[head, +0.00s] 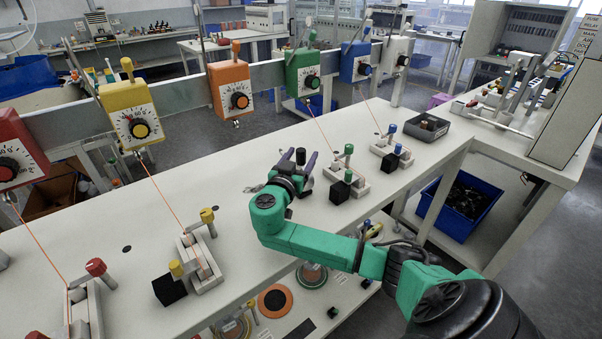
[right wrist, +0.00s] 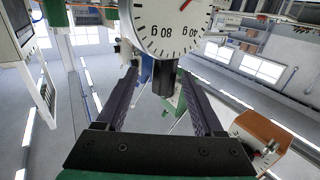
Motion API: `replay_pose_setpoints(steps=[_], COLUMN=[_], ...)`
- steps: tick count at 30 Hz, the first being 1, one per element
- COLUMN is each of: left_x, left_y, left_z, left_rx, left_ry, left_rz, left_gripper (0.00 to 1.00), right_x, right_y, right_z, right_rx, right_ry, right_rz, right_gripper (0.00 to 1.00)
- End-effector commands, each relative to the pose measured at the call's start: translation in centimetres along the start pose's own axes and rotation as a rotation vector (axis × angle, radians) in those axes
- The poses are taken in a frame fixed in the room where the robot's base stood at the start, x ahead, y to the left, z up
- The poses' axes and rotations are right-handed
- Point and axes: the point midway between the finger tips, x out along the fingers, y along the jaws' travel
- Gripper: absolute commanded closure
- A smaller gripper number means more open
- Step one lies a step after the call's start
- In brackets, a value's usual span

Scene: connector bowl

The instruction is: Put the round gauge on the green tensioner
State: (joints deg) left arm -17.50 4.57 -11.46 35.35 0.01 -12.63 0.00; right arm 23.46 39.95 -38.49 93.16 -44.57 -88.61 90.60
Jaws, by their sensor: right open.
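The round gauge (right wrist: 165,30) shows in the right wrist view as a white dial with black numbers, a red needle and a black stem. My right gripper (head: 300,160) is open above the white bench, its fingers pointing away. In the right wrist view the stem lies between the open fingers (right wrist: 165,100), with gaps at both sides. In the head view only a small dark piece shows between the fingertips, and the dial face is hidden. The green tensioner (head: 302,73) hangs on the rail behind the gripper, apart from it. My left gripper is out of view.
Red (head: 16,152), yellow (head: 131,115), orange (head: 231,86), blue (head: 355,62) and white (head: 397,52) tensioners share the rail (head: 185,95). Thin orange lines run to clamps on the bench (head: 130,215). A grey tray (head: 427,127) stands at the bench's far right.

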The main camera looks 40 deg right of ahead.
Motion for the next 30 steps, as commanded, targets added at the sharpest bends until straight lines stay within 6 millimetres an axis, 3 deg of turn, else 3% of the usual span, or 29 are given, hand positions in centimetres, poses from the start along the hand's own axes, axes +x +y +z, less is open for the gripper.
replay_pose_setpoints(steps=[1,4,10,11,16,30], left_x=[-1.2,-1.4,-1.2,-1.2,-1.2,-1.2], left_y=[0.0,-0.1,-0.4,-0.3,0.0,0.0], left_z=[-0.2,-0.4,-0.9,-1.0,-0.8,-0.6], left_rx=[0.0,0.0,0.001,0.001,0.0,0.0], left_ry=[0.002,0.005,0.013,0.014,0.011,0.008], left_rz=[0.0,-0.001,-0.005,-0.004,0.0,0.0], left_gripper=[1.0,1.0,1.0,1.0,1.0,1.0], right_x=[1.0,2.1,2.1,2.1,2.0,2.0], right_y=[0.0,0.1,0.4,0.5,0.5,0.5], right_z=[-0.9,-0.6,-0.5,-0.5,-0.6,-0.7], right_rx=[-0.004,0.0,0.004,0.004,0.005,0.005], right_ry=[0.003,0.003,0.003,0.004,0.005,0.006], right_rz=[0.003,0.0,-0.001,0.0,0.0,0.0], right_gripper=[0.31,0.31,0.31,0.35,1.0,1.0])
